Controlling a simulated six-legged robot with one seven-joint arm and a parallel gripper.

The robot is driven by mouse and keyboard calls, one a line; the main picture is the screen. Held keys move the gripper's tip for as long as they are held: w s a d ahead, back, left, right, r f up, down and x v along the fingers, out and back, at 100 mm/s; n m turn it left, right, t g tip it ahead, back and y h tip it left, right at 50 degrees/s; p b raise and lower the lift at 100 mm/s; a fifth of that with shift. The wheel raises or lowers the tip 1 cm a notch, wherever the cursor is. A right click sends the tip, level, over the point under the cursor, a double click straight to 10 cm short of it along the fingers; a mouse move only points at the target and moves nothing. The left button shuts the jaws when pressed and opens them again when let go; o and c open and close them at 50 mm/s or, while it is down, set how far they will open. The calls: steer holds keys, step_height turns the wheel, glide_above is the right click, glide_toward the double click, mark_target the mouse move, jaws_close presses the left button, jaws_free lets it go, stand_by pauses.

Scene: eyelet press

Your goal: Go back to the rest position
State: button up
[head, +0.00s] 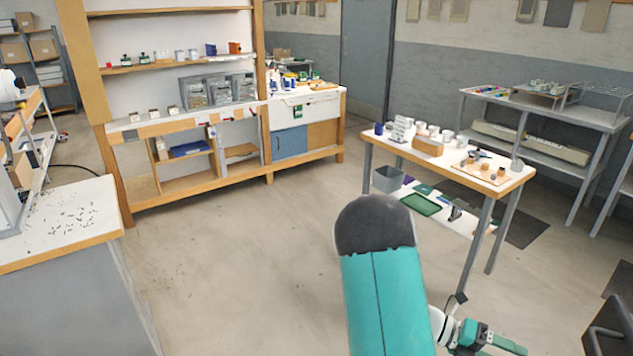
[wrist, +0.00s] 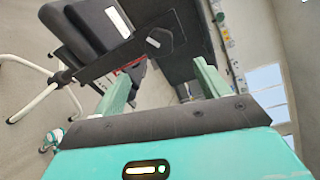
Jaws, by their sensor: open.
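My gripper (wrist: 168,75) shows in the wrist view with its two green fingers spread apart. I see nothing held between them. Part of my arm's end (head: 490,340) shows at the bottom of the head view, right of my large teal arm link, low over the floor in front of the small table. Its fingertips cannot be made out there.
A small table (head: 505,187) with cups and boxes on top and a lower shelf stands close, right of my arm. A wooden shelf unit (head: 120,170) stands at the back left. A white-topped bench (head: 80,240) is at left. A grey rack (head: 585,115) is at right. The middle floor is open.

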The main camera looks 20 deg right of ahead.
steer(key=shift+a, duration=0.1)
steer(key=w+a+r+m+t+y, duration=0.2)
steer(key=w+a+r+m+t, duration=0.1)
steer(key=a+m, duration=0.3)
steer(key=w+a+r+m+t+y, duration=0.2)
steer(key=a+m+t, duration=0.15)
steer(key=a, duration=0.35)
steer(key=w+a+r+m+t+y, duration=0.3)
steer(key=a+m+t, duration=0.15)
steer(key=a, duration=0.25)
steer(key=a+r+m+t+y, duration=0.2)
steer(key=a+r+m+t, duration=0.1)
steer(key=a, duration=0.6)
steer(key=a+r+m+t+y, duration=0.2)
steer(key=a+r+m+t, duration=0.2)
steer(key=a+r+m, duration=0.2)
step_height(320, 180, up, 2)
steer(key=a, duration=0.2)
steer(key=shift+s+a+r+t, duration=0.15)
steer(key=shift+a+r+t, duration=0.1)
steer(key=shift+a+t, duration=0.1)
steer(key=c, duration=0.8)
steer(key=shift+d, duration=0.2)
